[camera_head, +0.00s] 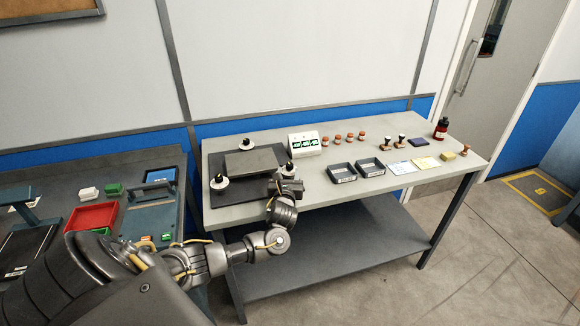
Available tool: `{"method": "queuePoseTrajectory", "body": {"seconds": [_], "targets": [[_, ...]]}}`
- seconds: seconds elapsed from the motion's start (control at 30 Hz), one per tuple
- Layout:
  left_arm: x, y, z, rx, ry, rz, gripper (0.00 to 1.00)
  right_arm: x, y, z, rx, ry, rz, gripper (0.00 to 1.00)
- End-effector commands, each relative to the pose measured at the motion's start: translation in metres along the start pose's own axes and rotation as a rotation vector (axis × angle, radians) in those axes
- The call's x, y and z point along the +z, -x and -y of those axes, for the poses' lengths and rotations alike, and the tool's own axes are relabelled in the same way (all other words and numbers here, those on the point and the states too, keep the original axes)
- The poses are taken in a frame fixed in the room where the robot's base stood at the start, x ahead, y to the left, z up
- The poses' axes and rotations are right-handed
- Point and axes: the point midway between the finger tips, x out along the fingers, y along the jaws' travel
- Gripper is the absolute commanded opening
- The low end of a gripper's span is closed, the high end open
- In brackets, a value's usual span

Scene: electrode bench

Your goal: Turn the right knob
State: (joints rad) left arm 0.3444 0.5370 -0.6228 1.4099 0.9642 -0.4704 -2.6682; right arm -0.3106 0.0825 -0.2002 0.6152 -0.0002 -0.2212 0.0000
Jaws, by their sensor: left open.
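A dark mat (208,160) on the left part of the bench bears a grey-green plate (252,162) with three black knobs on white round bases around it. The right knob (290,166) stands at the plate's right edge. The left knob (219,180) is at the front left, and the back knob (245,144) is behind the plate. My left gripper (287,184) is open, just in front of the right knob in the picture. I cannot tell whether it touches the knob; the gripper partly hides the base's front. My right gripper is not in view.
Two dark trays (341,173) stand right of the mat, with a white display box (304,143) behind. Farther right are several small jars, stamps, paper cards (402,168) and a dark red bottle (441,128). A second table with a red tray (91,217) is at left.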

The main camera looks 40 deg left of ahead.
Motion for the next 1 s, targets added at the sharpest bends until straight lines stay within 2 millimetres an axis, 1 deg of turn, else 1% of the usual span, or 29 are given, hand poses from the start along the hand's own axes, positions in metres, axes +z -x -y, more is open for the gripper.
{"method": "queuePoseTrajectory", "body": {"seconds": [0.03, 0.13, 0.2, 0.3, 0.43, 0.67, 0.77, 1.0], "targets": [[0.001, -0.010, 0.001, 0.002, -0.001, 0.002, 0.45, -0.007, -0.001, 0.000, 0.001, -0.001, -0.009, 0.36], [0.001, -0.025, 0.001, 0.000, 0.000, 0.001, 0.45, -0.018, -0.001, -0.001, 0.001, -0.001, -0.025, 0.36], [0.000, -0.034, 0.002, -0.001, 0.001, 0.001, 0.45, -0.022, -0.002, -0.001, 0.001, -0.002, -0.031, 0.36], [0.000, -0.042, 0.003, -0.003, 0.001, 0.000, 0.45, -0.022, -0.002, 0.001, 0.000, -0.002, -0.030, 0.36], [0.000, -0.047, 0.003, -0.003, 0.003, 0.000, 0.45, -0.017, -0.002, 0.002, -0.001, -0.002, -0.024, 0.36], [0.000, -0.048, 0.004, -0.005, 0.003, -0.001, 0.45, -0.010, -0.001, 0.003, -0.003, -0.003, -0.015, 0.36], [0.000, -0.048, 0.004, -0.005, 0.002, -0.001, 0.35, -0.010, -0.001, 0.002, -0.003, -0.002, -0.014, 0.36], [0.000, -0.048, 0.004, -0.005, 0.002, -0.001, 0.03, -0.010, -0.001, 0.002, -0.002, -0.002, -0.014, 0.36]]}}
